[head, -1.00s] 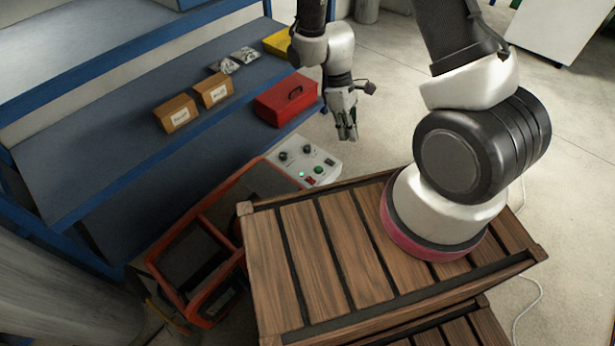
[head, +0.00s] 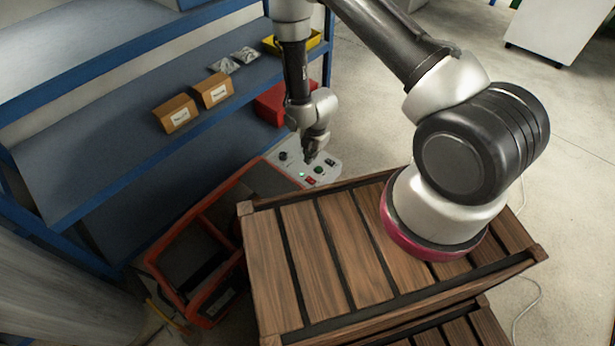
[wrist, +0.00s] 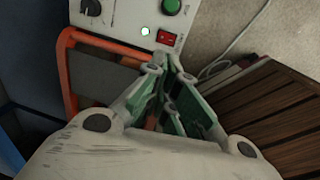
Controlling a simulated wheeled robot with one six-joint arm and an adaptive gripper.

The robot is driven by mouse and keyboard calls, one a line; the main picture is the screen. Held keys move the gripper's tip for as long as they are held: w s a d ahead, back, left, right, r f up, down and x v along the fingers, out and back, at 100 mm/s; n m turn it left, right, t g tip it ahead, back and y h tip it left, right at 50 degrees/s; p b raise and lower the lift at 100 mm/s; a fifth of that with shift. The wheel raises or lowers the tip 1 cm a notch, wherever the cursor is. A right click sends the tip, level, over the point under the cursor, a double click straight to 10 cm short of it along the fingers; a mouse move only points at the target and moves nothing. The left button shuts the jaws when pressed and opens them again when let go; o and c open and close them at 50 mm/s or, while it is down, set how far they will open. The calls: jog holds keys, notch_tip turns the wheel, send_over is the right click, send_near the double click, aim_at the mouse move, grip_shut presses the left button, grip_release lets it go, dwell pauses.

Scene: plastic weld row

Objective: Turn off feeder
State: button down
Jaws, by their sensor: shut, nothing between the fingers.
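The feeder (head: 217,237) is an orange-red framed machine on the floor, with a pale control panel (head: 327,172) at its upper right end. In the wrist view the panel (wrist: 130,14) carries a black knob (wrist: 91,6), a green button (wrist: 171,7), a lit green lamp (wrist: 146,31) and a red rocker switch (wrist: 166,38). The lamp (head: 302,174) and the red switch (head: 311,181) also show in the head view. My gripper (head: 308,158) is shut and empty, pointing down over the panel. In the wrist view its fingertips (wrist: 172,62) appear just below the red switch; contact cannot be told.
A slatted wooden crate (head: 300,260) stands right beside the feeder. A blue shelf (head: 90,165) at left holds brown boxes (head: 175,114), small bags (head: 246,55), a red case (head: 270,103) and a yellow bin (head: 313,40). Open floor lies to the right.

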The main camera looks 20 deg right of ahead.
send_over(309, 183)
jog(key=f, duration=1.2)
jog(key=shift+w+a+f, duration=0.2)
jog(key=shift+w+f, duration=0.1)
jog(key=shift+f, duration=0.65)
jog(key=shift+w+a+f, duration=0.1)
jog(key=shift+f, duration=0.15)
jog(key=shift+s+d+r, duration=0.1)
jog(key=shift+s+d, duration=0.35)
jog(key=shift+s, duration=0.25)
